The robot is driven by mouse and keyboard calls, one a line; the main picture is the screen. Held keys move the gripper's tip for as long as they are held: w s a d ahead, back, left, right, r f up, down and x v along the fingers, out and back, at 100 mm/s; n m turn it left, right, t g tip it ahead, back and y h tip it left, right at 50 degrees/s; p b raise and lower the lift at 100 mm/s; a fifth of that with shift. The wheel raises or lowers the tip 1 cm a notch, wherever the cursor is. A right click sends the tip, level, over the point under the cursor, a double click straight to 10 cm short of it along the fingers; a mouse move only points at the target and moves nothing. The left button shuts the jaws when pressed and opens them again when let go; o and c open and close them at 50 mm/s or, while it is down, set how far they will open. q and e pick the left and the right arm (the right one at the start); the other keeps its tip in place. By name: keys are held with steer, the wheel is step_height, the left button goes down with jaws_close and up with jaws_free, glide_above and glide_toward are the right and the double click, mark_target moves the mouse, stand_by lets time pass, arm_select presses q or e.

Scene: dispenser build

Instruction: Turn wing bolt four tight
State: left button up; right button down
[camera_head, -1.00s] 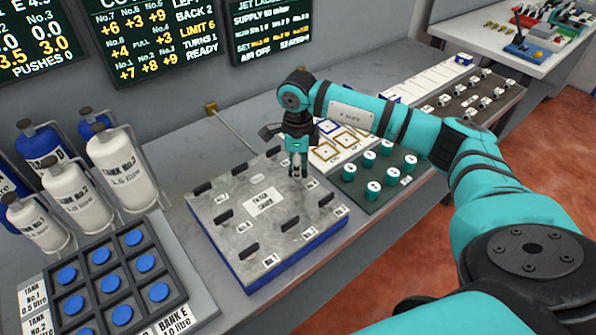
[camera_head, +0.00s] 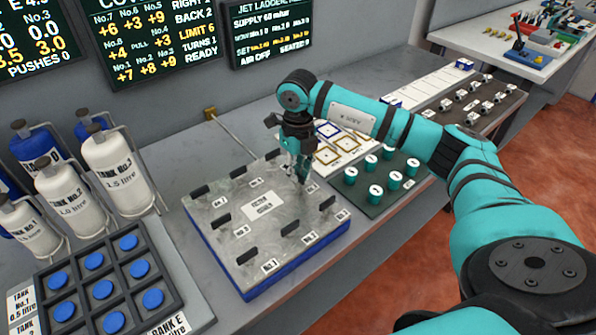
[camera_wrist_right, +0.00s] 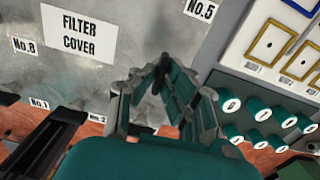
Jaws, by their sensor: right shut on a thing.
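The filter cover (camera_head: 215,205) is a grey metal plate on a blue base, with several black wing bolts and number labels. My right gripper (camera_head: 302,180) reaches down at its right side, between the front right wing bolt (camera_head: 328,203) and the back edge. Its fingers are shut on wing bolt four, which they largely hide. In the right wrist view the closed fingers (camera_wrist_right: 160,80) stand over the plate (camera_wrist_right: 70,75), with labels No.5 (camera_wrist_right: 200,9) and No.8 (camera_wrist_right: 25,45) around them. My left gripper is not in view.
A dark tray with several green knobs (camera_head: 365,183) stands close to the right of the cover. Yellow and blue frames (camera_head: 328,153) lie behind it. White tanks (camera_head: 115,172) and a blue-button rack (camera_head: 95,262) stand at the left.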

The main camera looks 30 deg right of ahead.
mark_target(298, 173)
steer(key=shift+w+r+m, duration=0.1)
steer(key=shift+r+m, duration=0.05)
steer(key=shift+m, duration=0.15)
steer(key=c, duration=1.4)
jaws_free()
step_height(298, 173, up, 12)
steer(key=shift+f, duration=0.1)
